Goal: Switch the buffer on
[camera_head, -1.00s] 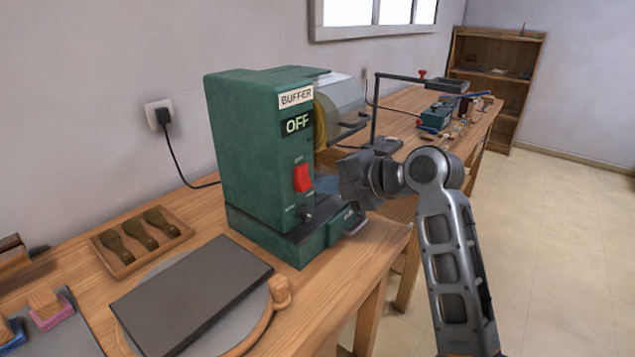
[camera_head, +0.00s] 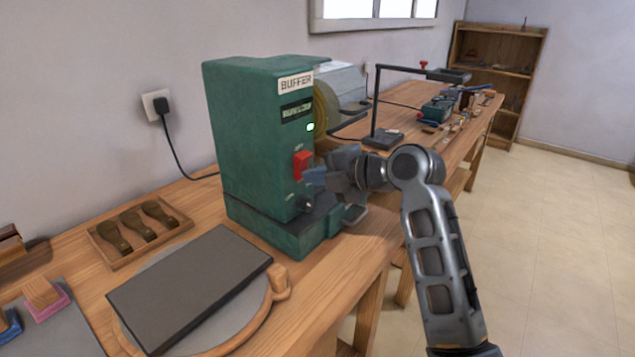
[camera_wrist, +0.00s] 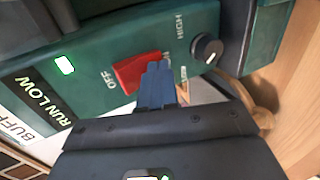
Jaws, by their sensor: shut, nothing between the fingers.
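The green buffer (camera_head: 245,150) stands on the bench. Its red switch (camera_head: 302,165) is on the front face; it also shows in the wrist view (camera_wrist: 134,72), between the OFF label and a partly covered label. The display (camera_wrist: 45,100) reads RUN LOW in the wrist view, and a green lamp (camera_wrist: 64,65) is lit; the lamp also shows in the head view (camera_head: 310,127). My gripper (camera_head: 316,178) is shut and empty, its blue fingertips (camera_wrist: 157,78) at the switch's edge, seemingly touching it. The fingers hide part of the switch's ON side.
A black knob (camera_wrist: 207,47) sits beside the switch, near the HIGH label. A grey slab (camera_head: 190,285) and a wooden tray of brushes (camera_head: 138,228) lie left of the buffer. A black lamp-like stand (camera_head: 378,110) stands behind my arm.

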